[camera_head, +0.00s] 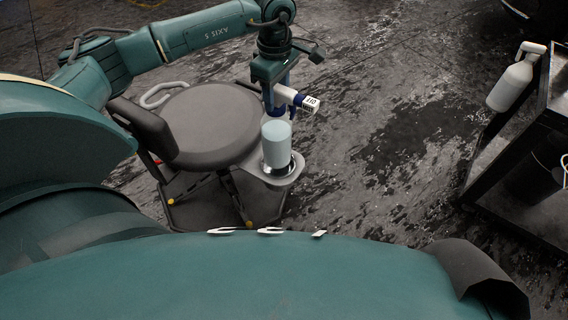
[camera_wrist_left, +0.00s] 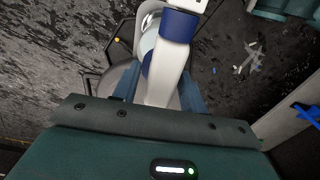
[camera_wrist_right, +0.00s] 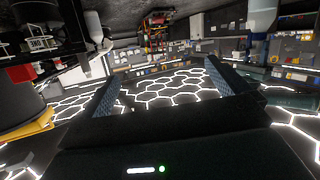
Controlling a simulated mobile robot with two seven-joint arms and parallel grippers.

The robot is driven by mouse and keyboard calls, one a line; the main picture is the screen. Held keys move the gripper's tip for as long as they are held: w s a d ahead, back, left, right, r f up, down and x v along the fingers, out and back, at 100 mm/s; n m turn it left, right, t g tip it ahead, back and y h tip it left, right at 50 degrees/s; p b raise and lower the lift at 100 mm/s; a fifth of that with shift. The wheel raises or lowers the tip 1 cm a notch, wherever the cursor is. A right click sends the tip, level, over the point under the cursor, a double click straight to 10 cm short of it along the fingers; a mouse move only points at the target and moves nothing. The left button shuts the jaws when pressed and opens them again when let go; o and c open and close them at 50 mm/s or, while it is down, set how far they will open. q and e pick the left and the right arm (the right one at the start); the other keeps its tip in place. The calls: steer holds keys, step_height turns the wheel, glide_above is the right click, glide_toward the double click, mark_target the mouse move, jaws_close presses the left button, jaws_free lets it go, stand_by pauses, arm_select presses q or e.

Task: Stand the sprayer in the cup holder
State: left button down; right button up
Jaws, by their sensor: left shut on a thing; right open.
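The sprayer has a white and blue trigger head (camera_head: 297,98) and a pale blue bottle (camera_head: 277,146). My left gripper (camera_head: 272,104) is shut on it at the head, and the bottle hangs below, roughly upright. The left wrist view shows the sprayer's white neck (camera_wrist_left: 168,68) between the fingers (camera_wrist_left: 160,85). The cup holder (camera_head: 290,177) is a metal-lined ring on the grey stool's side. The bottle's base overlaps the ring; I cannot tell whether it rests inside or hovers just above. My right gripper (camera_wrist_right: 163,88) is open and empty in the right wrist view.
The stool's round grey seat (camera_head: 208,125) and backrest (camera_head: 143,128) stand left of the cup holder. A black cart (camera_head: 520,140) stands at the right with another white spray bottle (camera_head: 515,77) on its side. The floor between stool and cart is clear.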

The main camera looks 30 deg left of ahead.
mark_target(277, 123)
arm_select(q)
steer(key=shift+w+f, duration=0.15)
steer(key=shift+f, duration=0.2)
step_height(277, 123, down, 9)
steer(key=shift+f+b, duration=0.15)
steer(key=shift+b, duration=1)
arm_select(e)
steer(key=shift+w+a+r+n+t+y, duration=0.15)
steer(key=shift+n+t+y, duration=0.1)
steer(key=shift+t, duration=0.2)
steer(key=shift+w+a+f+n+t+y, duration=0.15)
steer(key=shift+t+y, duration=0.1)
steer(key=shift+t, duration=0.2)
arm_select(q)
steer(key=c, duration=0.8)
jaws_free()
arm_select(e)
steer(key=shift+r, duration=0.1)
